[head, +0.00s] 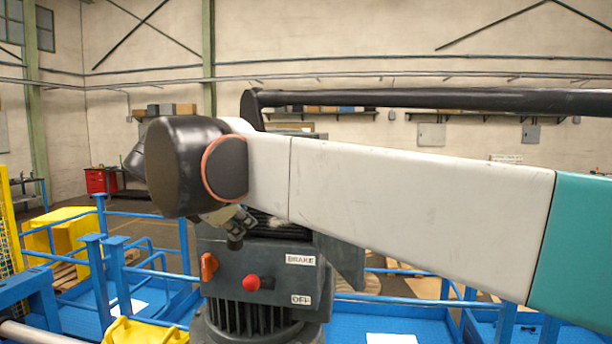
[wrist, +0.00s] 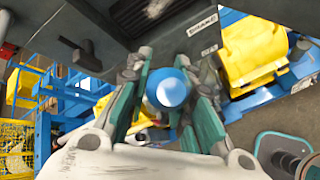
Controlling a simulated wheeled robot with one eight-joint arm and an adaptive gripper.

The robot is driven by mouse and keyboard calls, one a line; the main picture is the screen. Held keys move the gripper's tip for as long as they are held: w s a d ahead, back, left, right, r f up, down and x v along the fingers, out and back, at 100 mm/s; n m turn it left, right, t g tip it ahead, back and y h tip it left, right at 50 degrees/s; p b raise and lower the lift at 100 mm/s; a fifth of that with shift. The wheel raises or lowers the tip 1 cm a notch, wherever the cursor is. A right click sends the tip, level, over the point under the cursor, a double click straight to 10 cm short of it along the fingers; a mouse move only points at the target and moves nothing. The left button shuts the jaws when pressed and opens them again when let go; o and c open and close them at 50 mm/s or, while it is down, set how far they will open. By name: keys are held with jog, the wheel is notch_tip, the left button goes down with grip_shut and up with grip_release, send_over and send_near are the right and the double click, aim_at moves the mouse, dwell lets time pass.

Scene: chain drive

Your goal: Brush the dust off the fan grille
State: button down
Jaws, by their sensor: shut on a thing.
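A dark slotted panel (wrist: 128,14), which looks like the fan grille, is at the top edge of the wrist view with a pale dusty patch on it. Dark slats (head: 275,224) also show on top of the grey machine housing in the head view, mostly behind my arm. My gripper (wrist: 163,92) has its teal-padded fingers on either side of a round blue thing (wrist: 167,90) with a pale rim, probably the brush handle seen end-on. Its bristles are hidden. In the head view my gripper (head: 235,224) is partly covered by my arm, just above the housing's left side.
The grey housing (head: 275,262) carries BRAKE and OFF labels, a red knob (head: 251,283) and an orange lever (head: 209,266). Blue railings (head: 105,255) and a blue platform surround it. Yellow blocks (wrist: 255,50) stand close by. A dark handle (wrist: 80,54) sticks out from the housing.

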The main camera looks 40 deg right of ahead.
jog(key=shift+d+r, duration=0.1)
jog(key=shift+d, duration=0.15)
jog(key=shift+w, duration=0.1)
jog(key=shift+a, duration=0.15)
jog(key=shift+s+a, duration=1.05)
jog(key=shift+a, duration=0.1)
